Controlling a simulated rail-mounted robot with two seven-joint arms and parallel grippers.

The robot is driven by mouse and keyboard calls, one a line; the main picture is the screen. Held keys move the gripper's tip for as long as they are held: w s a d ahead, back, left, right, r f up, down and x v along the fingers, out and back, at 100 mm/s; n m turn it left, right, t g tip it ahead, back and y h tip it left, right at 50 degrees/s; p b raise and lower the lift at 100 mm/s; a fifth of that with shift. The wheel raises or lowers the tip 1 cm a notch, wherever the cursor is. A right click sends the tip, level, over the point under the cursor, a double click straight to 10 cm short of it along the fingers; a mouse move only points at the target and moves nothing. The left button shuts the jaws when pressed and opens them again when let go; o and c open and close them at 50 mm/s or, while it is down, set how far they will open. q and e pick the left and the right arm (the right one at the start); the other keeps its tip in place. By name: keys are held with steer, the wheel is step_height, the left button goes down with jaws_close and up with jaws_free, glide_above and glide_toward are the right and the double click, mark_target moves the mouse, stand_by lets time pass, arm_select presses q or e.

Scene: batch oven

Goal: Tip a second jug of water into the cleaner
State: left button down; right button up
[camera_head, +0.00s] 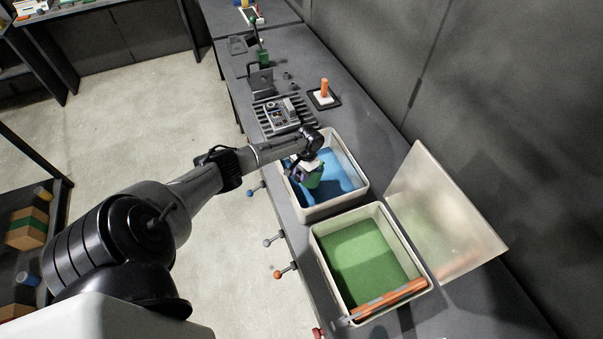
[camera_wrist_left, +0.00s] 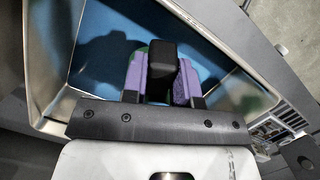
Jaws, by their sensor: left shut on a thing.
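My left gripper (camera_head: 304,166) is over the blue-bottomed bin (camera_head: 361,185). It is shut on the dark handle (camera_wrist_left: 162,58) of a green jug (camera_head: 314,179), with a purple finger pad on each side in the left wrist view. The jug's green body hangs within the bin's outline in the head view. I cannot tell its exact tilt, or whether it touches the bin. Only a sliver of green shows behind the fingers in the left wrist view. No stream of water is visible. My right gripper is out of view.
A green-filled bin (camera_head: 316,242) with an orange bar (camera_head: 391,298) stands nearer, beside a tilted translucent panel (camera_head: 445,210). A slatted rack (camera_head: 275,123) and an orange peg on a dark tray (camera_head: 324,90) are farther along the bench. Knobbed levers (camera_head: 285,272) project from the bench front.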

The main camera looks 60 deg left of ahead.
arm_select(q)
steer(key=shift+s+p+v, duration=0.25)
steer(key=shift+p+v, duration=0.8)
steer(key=shift+v, duration=0.1)
steer(key=shift+s+p+v, duration=0.25)
steer(key=shift+p+v, duration=0.8)
steer(key=shift+v, duration=0.1)
steer(key=shift+d+r+p, duration=0.1)
steer(key=shift+r+p, duration=0.65)
steer(key=shift+r, duration=0.8)
steer(key=shift+v, duration=0.95)
steer(key=shift+s+d, duration=0.1)
steer(key=shift+s, duration=0.05)
